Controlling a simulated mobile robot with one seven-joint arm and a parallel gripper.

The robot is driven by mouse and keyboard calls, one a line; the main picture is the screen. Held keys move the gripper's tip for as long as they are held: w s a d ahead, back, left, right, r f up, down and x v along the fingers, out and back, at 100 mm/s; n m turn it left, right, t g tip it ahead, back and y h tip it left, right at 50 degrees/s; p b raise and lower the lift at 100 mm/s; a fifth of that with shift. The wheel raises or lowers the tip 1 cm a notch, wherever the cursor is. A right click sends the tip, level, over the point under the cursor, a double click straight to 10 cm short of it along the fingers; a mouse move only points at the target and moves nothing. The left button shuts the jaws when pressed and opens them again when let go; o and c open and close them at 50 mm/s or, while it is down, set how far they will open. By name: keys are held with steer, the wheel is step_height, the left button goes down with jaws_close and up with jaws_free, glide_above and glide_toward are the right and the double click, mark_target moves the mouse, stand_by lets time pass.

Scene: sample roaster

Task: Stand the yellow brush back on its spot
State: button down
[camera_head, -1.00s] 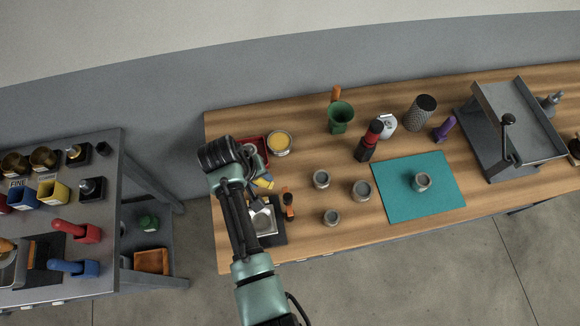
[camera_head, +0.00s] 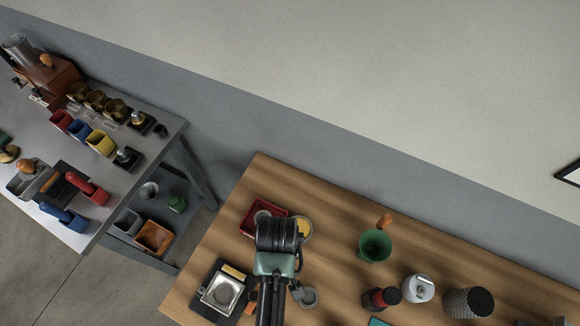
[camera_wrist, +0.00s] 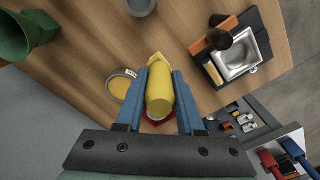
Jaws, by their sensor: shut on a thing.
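The yellow brush (camera_wrist: 160,95) is between the two blue fingers of my gripper (camera_wrist: 160,80) in the wrist view. My gripper is shut on it, and its rounded end faces the wrist camera. Its far end shows as a paler yellow wedge beyond the fingertips, over the wood table. In the head view my own wrist hides the fingers and the brush. The brush's spot cannot be made out for certain in either view.
A red tray (camera_head: 254,217) and a round tin with yellow contents (camera_head: 302,228) lie close to my wrist. A black stand with a silver pan (camera_head: 221,293) is at the table's left. A green funnel cup (camera_head: 375,246) stands to the right. Bare wood lies between.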

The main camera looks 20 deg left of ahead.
step_height(320, 180, down, 3)
steer(key=shift+s+r, duration=0.1)
steer(key=shift+r, duration=0.05)
steer(key=shift+f, duration=2.45)
steer(key=shift+f, duration=0.1)
steer(key=c, duration=0.5)
jaws_free()
step_height(320, 180, up, 12)
steer(key=shift+r, duration=0.1)
